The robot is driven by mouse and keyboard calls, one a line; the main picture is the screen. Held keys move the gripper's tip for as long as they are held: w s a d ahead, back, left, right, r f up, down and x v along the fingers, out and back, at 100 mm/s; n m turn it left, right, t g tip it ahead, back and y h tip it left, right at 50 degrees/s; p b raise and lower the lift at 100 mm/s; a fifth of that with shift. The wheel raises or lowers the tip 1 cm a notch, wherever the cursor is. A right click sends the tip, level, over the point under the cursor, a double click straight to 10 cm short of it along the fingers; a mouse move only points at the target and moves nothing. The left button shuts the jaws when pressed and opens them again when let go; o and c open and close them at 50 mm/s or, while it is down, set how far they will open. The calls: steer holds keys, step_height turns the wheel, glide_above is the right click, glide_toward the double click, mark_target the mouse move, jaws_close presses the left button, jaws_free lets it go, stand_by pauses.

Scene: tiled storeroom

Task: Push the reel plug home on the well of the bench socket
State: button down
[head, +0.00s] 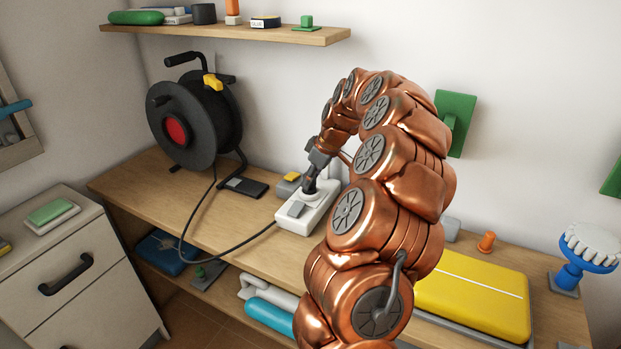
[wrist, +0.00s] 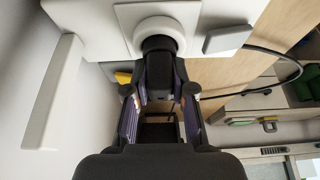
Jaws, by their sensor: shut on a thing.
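The bench socket (head: 312,224) is a white box on the wooden bench, with a grey rocker switch (wrist: 228,39) and a raised round white well (wrist: 181,35). My gripper (head: 310,187) points down at the well and is shut on the dark reel plug (wrist: 158,72). In the wrist view the fingers (wrist: 159,92) lie on either side of the plug, and its front end is inside the ring of the well. I cannot tell how deep it sits. In the head view the gripper mostly hides the plug.
The black cable reel (head: 205,125) stands at the bench's back left. Its cable (head: 230,247) loops over the front edge to the socket. A yellow case (head: 475,295) lies right of my arm. A shelf (head: 230,34) hangs above. A drawer cabinet (head: 85,275) stands at left.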

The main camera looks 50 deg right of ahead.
steer(key=shift+f, duration=0.4)
steer(key=c, duration=0.9)
jaws_free()
steer(key=v, duration=1.2)
